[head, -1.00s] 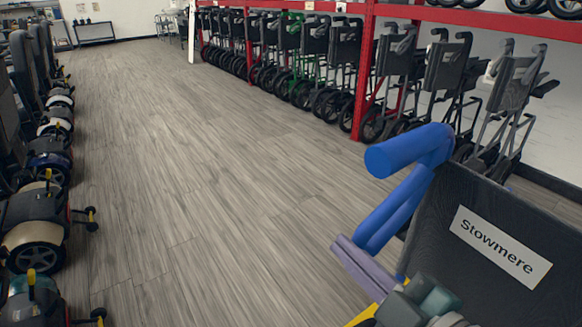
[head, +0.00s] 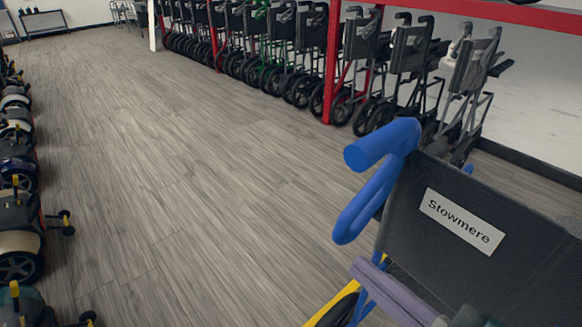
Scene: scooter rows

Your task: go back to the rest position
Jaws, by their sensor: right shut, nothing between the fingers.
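My right gripper (head: 368,270) shows at the bottom right of the head view. Its pale purple fingers are together with nothing between them. They are in front of the lower left part of a dark wheelchair backrest (head: 400,225) and overlap it in the picture; I cannot tell whether they touch. The gripper's rear part is mostly cut off by the bottom edge. My left gripper is not in view.
The near wheelchair has a blue push handle (head: 385,145), a white "Stowmere" label (head: 461,221) and a yellow part low down. Folded wheelchairs (head: 412,60) line a red rack (head: 332,60). Scooters (head: 17,235) line the left. The floor (head: 190,160) between is clear.

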